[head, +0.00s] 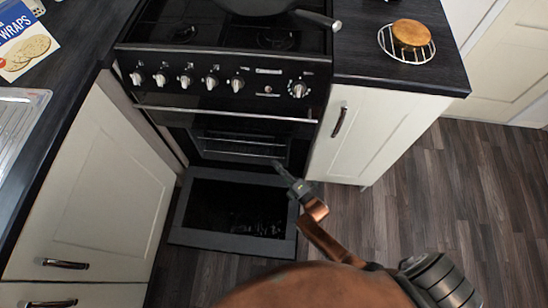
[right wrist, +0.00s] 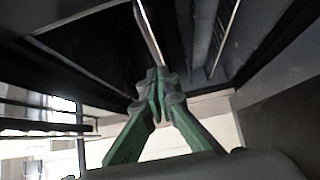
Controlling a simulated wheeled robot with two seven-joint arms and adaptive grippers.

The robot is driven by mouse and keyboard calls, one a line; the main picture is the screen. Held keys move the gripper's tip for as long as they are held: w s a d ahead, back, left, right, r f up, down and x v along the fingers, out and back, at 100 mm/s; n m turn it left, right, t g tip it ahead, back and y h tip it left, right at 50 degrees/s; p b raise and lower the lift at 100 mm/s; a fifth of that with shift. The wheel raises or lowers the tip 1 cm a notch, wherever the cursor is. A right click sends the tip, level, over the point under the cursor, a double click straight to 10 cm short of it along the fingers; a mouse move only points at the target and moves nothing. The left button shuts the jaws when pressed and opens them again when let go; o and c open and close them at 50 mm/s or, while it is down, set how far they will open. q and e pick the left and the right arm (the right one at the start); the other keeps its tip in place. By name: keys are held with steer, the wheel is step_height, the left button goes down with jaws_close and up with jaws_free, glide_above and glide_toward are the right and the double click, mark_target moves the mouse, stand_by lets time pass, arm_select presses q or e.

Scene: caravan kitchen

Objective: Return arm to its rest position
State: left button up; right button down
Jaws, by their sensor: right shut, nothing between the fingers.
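My right arm (head: 325,235) reaches from the bottom of the head view up to the open lower oven of the black cooker (head: 225,85). My right gripper (head: 278,168) is at the right side of the oven opening, above the lowered oven door (head: 235,212). In the right wrist view the green fingers (right wrist: 157,95) are shut together with nothing between them. A thin metal bar (right wrist: 148,32) runs just beyond the fingertips; I cannot tell whether they touch it. My left gripper is not in view.
Oven racks (head: 240,148) show inside the opening. White cupboards stand left (head: 95,190) and right (head: 355,135) of the cooker. A pan (head: 255,5) is on the hob. A round bread (head: 411,32) sits on a wire rack on the right worktop. The floor at right is clear.

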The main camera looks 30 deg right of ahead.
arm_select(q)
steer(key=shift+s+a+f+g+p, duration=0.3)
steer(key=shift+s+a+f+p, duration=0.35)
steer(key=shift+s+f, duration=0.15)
arm_select(e)
steer(key=shift+v, duration=2.75)
steer(key=shift+a, duration=0.1)
